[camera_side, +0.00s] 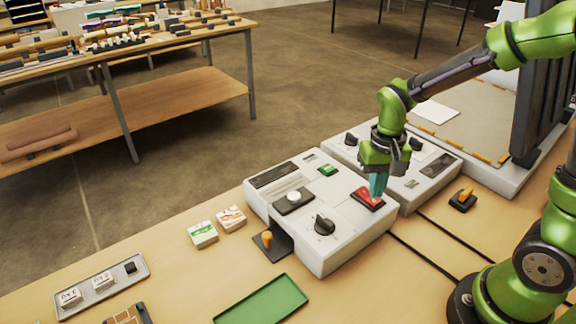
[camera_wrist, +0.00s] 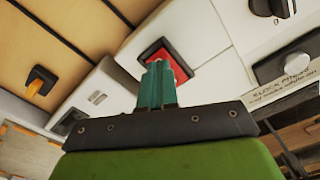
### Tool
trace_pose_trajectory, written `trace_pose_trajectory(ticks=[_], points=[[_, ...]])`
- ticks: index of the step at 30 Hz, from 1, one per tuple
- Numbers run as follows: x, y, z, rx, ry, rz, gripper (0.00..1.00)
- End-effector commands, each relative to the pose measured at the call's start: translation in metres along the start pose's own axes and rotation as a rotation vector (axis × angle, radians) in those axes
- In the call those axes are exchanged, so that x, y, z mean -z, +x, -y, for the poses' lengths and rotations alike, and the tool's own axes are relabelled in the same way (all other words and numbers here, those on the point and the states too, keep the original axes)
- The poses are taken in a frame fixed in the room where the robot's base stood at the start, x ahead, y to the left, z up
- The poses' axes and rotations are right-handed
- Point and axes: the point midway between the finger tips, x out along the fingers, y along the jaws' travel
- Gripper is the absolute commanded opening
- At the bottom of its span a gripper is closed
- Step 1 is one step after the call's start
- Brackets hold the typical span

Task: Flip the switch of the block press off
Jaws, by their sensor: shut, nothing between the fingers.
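The block press (camera_side: 318,210) is a white box on the wooden bench, with a black knob, a round white button, a green part and a red rocker switch (camera_side: 366,199) in a dark frame. In the wrist view the red switch (camera_wrist: 167,60) lies just past my fingertips, which hide part of it. My gripper (camera_side: 377,190) is shut and empty, its teal fingers pointing down at the switch. It also shows in the wrist view (camera_wrist: 157,75). The fingertips are at or very close to the switch; I cannot tell whether they touch. Which way the rocker is tipped is unclear.
A second white machine (camera_side: 425,180) stands right behind the press. A green tray (camera_side: 262,302), small boxes (camera_side: 203,234) and a grey tray (camera_side: 100,287) lie in front.

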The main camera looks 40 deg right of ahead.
Motion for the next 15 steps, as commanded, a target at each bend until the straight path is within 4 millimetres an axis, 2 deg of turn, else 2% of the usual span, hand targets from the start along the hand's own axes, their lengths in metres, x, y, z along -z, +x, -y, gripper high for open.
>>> trace_pose_trajectory(ticks=[15], points=[[0.000, -0.043, 0.000, 0.001, 0.000, -0.002, 0.00]])
